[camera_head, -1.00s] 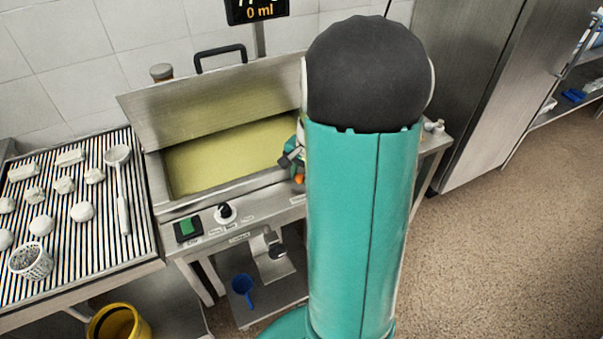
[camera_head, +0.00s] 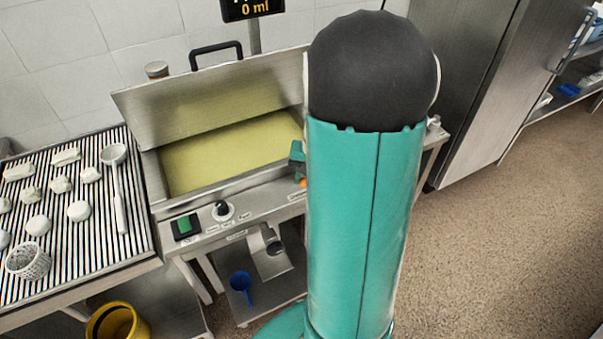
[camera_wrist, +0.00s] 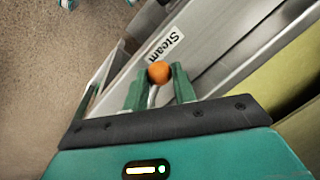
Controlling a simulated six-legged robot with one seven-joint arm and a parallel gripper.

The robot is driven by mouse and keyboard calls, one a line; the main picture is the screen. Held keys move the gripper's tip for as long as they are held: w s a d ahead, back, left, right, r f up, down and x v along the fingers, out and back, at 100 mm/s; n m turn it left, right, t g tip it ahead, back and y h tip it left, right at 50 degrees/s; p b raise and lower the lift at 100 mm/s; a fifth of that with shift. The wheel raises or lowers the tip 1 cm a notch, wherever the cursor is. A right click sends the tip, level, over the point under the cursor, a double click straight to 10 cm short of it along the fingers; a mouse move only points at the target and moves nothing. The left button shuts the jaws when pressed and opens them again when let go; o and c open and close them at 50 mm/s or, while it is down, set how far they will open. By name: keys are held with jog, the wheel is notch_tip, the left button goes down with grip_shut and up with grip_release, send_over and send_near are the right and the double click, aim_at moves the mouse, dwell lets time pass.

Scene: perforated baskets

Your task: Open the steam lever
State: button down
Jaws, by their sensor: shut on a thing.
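The steam lever ends in an orange ball knob (camera_wrist: 158,72) on a thin metal stem, beside the "Steam" label on the front panel. In the wrist view my gripper (camera_wrist: 160,88) has its two green fingers on either side of the stem, just below the knob, and is shut on the lever. In the head view my arm hides most of the lever; a bit of the orange knob (camera_head: 302,182) shows at the arm's left edge, below a green part of my gripper.
The open vat (camera_head: 160,185) holds yellowish liquid, its lid raised behind. A ribbed drainboard (camera_head: 90,255) with white pieces, a ladle and a perforated basket (camera_head: 28,262) stands at the left. A yellow bucket (camera_head: 112,322) is below. The floor at right is clear.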

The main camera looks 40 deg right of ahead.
jog(key=s+n, duration=0.1)
jog(key=n, duration=0.1)
jog(key=s+d+n, duration=0.1)
jog(key=shift+n+y, duration=0.3)
jog(key=shift+n, duration=0.1)
jog(key=shift+s+d+r+n+g, duration=0.1)
jog(key=shift+s+d+n+g, duration=0.4)
jog(key=shift+n, duration=1.05)
jog(key=shift+s+d+f+n+g, duration=0.1)
jog(key=shift+s+d+n+g, duration=0.15)
jog(key=shift+s+d+n, duration=0.95)
jog(key=shift+w+d+r+n+g, duration=0.1)
jog(key=shift+d+n+g, duration=0.3)
jog(key=shift+n, duration=1.55)
jog(key=shift+d, duration=0.1)
jog(key=c, duration=1.1)
grip_release()
jog(key=shift+c, duration=0.2)
jog(key=shift+s, duration=0.15)
